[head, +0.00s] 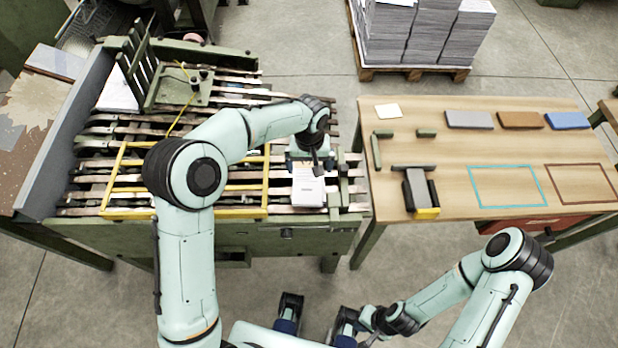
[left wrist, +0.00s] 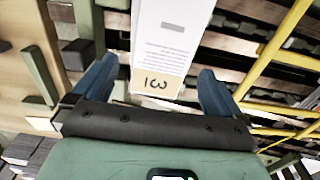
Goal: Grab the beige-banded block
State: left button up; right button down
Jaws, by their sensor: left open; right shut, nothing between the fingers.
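The beige-banded block (head: 308,190) is a white, paper-like block lying on the slatted green machine, near its right end. In the left wrist view the block's beige band (left wrist: 158,83) carries a dark mark like a 3. My left gripper (head: 310,164) is open above the far, banded end of the block. In the left wrist view its blue fingers (left wrist: 155,88) stand on either side of the band, with a gap on both sides. My right gripper (head: 362,322) is low at the front, far from the block, shut and empty.
A yellow frame (head: 267,180) lies left of the block on the slats. The wooden table (head: 450,160) at right holds a dark stand (head: 420,190), grey (head: 468,120), brown (head: 520,120) and blue (head: 567,121) pads, and teal (head: 505,186) and brown (head: 587,183) outlines.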

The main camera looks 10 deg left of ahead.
aim_at(309, 177)
pick_arm(q)
notch_tip(309, 177, down, 6)
jog(key=shift+w+a+f, duration=0.1)
jog(key=shift+a+f, duration=0.05)
jog(key=shift+f, duration=0.1)
jog(key=c, duration=0.9)
